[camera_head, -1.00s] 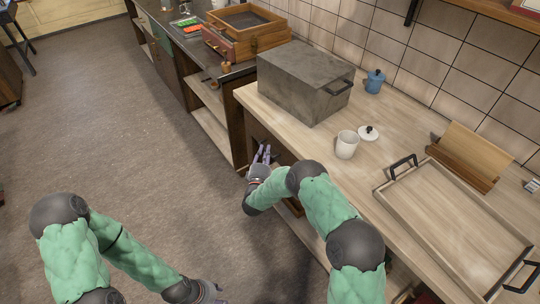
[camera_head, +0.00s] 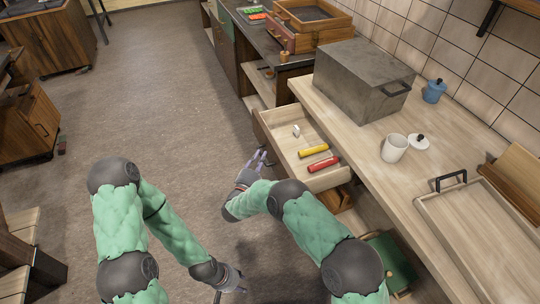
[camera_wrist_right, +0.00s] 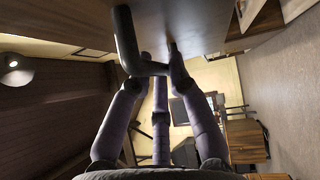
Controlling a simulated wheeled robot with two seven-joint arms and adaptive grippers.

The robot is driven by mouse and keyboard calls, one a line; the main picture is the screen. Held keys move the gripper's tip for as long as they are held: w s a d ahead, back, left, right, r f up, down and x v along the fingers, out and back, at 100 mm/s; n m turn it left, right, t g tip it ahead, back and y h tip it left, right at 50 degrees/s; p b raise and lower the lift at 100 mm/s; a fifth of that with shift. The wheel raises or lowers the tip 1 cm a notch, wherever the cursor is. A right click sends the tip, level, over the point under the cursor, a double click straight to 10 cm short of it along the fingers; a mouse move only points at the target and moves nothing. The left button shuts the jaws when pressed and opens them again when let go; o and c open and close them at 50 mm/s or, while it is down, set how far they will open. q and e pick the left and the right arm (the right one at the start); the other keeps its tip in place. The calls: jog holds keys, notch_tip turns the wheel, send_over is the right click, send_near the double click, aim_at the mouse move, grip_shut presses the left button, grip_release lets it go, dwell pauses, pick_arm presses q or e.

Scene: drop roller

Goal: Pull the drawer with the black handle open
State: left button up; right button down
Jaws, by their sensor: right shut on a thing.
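The drawer (camera_head: 287,136) under the wooden counter stands pulled out, its inside showing in the head view. A yellow roll-shaped thing (camera_head: 313,150), a red one (camera_head: 323,164) and a small pale thing (camera_head: 296,130) lie in it. My right gripper (camera_head: 260,157) is at the drawer's front. In the right wrist view its purple fingers close on the black handle (camera_wrist_right: 127,40). The handle is hidden in the head view. My left gripper (camera_head: 232,288) hangs low over the floor, away from the drawer; its fingers are too unclear to judge.
On the counter are a grey box (camera_head: 358,80), a white cup (camera_head: 394,148), a blue pot (camera_head: 434,91) and a wooden tray (camera_head: 480,220). A green drawer or box (camera_head: 391,260) shows below the counter.

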jog(key=shift+s+a+f, duration=0.1)
jog(key=shift+s+a, duration=0.05)
jog(key=shift+a, duration=0.15)
jog(key=c, duration=1.1)
grip_release()
jog(key=shift+c, duration=0.2)
jog(key=v, duration=1.2)
